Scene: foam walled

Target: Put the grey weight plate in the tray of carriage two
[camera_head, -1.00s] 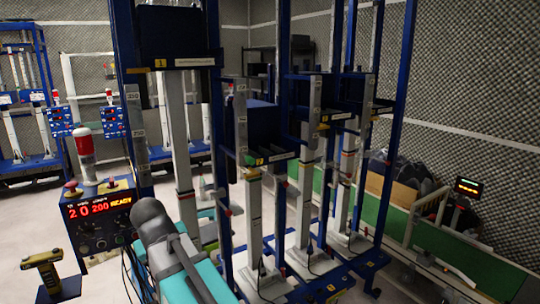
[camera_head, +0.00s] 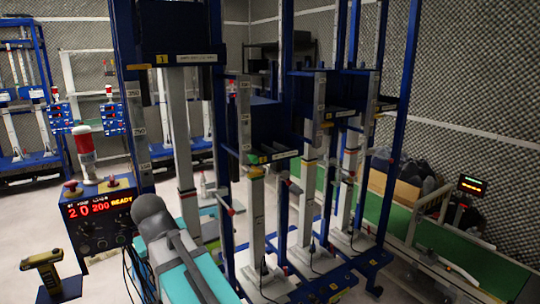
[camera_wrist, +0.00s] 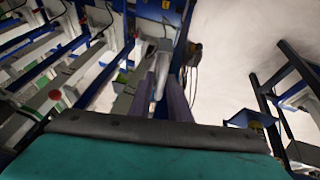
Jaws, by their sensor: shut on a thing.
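In the wrist view my gripper (camera_wrist: 165,98) points up the picture, its two purple-grey fingers close together. A light grey piece, seen narrow between them, looks like the grey weight plate (camera_wrist: 160,78); its round face cannot be made out. In the head view the gripper and plate do not show; only my teal and dark arm does, at bottom centre-left. Carriage two (camera_head: 272,157), with a yellow-green tag on its front, is the middle dark blue carriage, beyond and right of my arm. Its tray (camera_head: 285,134) is dark, and its inside is not clear.
Carriage one (camera_head: 180,30) hangs high at the left. A third carriage (camera_head: 340,108) stands right. Blue and grey uprights crowd around them. A control box (camera_head: 100,212) with a red lamp stands left of my arm. A green belt (camera_head: 470,262) runs at the right.

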